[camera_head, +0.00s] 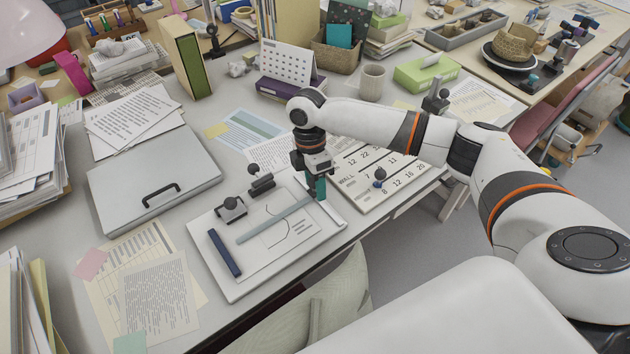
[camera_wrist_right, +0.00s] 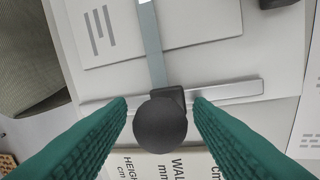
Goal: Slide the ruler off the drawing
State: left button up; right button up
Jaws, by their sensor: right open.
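The ruler (camera_head: 270,222), a grey-blue strip, lies slantwise across the drawing (camera_head: 283,238), a white sheet with thin curved lines on the drawing board (camera_head: 203,232). In the right wrist view the ruler (camera_wrist_right: 153,45) runs up from a round black knob (camera_wrist_right: 160,124) near its end, by a silver bar (camera_wrist_right: 230,90) that crosses the board. My right gripper (camera_head: 319,188) is over the ruler's right end. In the wrist view its teal fingers (camera_wrist_right: 161,108) are open, one on each side of the knob; contact cannot be told. My left gripper is out of view.
Two black weights (camera_head: 231,208) (camera_head: 261,181) stand at the board's back, and a dark blue bar (camera_head: 224,253) lies at its left. A lettered board (camera_head: 378,172) with a knob lies to the right. A grey case (camera_head: 155,180) lies to the left. The table's front edge is close.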

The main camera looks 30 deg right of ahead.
jog(key=shift+c, duration=0.2)
grip_shut()
jog(key=shift+s+r+p, duration=0.15)
jog(key=shift+s+p, duration=0.15)
jog(key=shift+p, duration=0.2)
jog(key=s+p, duration=0.2)
jog(key=s+d+p, duration=0.1)
jog(key=s+p, duration=0.1)
jog(key=s, duration=0.1)
jog(key=s+p, duration=0.3)
jog(key=shift+s+d, duration=0.1)
jog(key=shift+d, duration=0.05)
jog(key=shift+s, duration=0.2)
jog(key=shift+s+f, duration=0.1)
jog(key=shift+f, duration=0.2)
jog(key=shift+o, duration=0.2)
grip_release()
jog(key=shift+s, duration=0.15)
